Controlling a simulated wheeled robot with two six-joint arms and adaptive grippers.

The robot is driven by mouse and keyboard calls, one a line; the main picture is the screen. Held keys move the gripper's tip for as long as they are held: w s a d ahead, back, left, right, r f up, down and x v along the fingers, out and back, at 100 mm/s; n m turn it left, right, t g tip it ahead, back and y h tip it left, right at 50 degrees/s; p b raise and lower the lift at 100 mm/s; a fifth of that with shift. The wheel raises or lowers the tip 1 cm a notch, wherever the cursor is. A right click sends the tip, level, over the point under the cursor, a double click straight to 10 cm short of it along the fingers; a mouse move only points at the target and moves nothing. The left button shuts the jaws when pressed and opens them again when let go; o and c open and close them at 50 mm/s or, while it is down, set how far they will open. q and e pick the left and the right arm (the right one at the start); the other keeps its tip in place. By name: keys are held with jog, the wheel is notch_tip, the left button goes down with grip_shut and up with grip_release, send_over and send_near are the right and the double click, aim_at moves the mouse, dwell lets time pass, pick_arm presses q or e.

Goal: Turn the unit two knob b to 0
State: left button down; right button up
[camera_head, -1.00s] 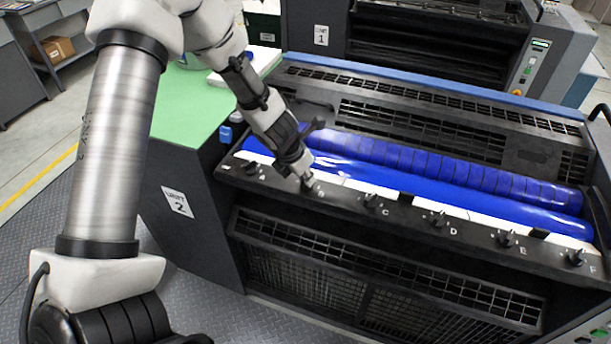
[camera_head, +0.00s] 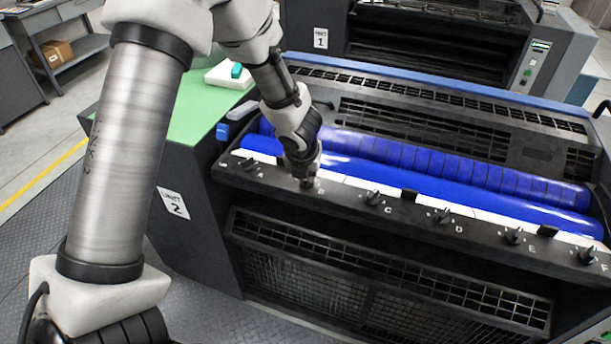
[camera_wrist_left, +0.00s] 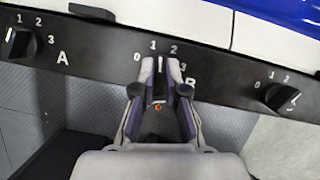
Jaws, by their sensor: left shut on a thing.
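Unit two is the dark machine with its number 2 sign (camera_head: 173,203) on the near side panel. A row of black knobs runs along its front ledge. My left gripper (camera_head: 307,182) is at knob B, and in the left wrist view (camera_wrist_left: 160,70) its fingers are closed around knob B (camera_wrist_left: 160,64). The knob's white mark points up between 1 and 2, nearer 1. Its digits 0 to 3 show around the fingertips; the B label is partly covered. My right gripper is not in view.
Knob A (camera_wrist_left: 22,42) and knob C (camera_wrist_left: 278,97) sit on either side, clear of the fingers. Blue rollers (camera_head: 430,185) lie just behind the ledge. A green top (camera_head: 185,110) is at the left.

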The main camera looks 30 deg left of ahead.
pick_arm(q)
jog(key=n+y, duration=0.1)
jog(key=n, duration=0.1)
jog(key=shift+d+n+g+p, duration=0.1)
jog(key=shift+n+g+p, duration=0.2)
jog(key=shift+n+p, duration=0.1)
jog(key=n+p, duration=0.1)
jog(key=n, duration=0.1)
jog(key=shift+w+r+n+g+y, duration=0.1)
jog(key=shift+r+n+g+y, duration=0.05)
jog(key=shift+n+g+y, duration=0.2)
jog(key=n+g+y+p, duration=0.1)
jog(key=n+p, duration=0.2)
jog(key=shift+n, duration=0.35)
jog(key=shift+w+d+n+g+p, duration=0.15)
jog(key=shift+n+g+p, duration=0.8)
jog(key=shift+n, duration=0.85)
jog(key=shift+f, duration=0.2)
jog(key=c, duration=1.2)
grip_release()
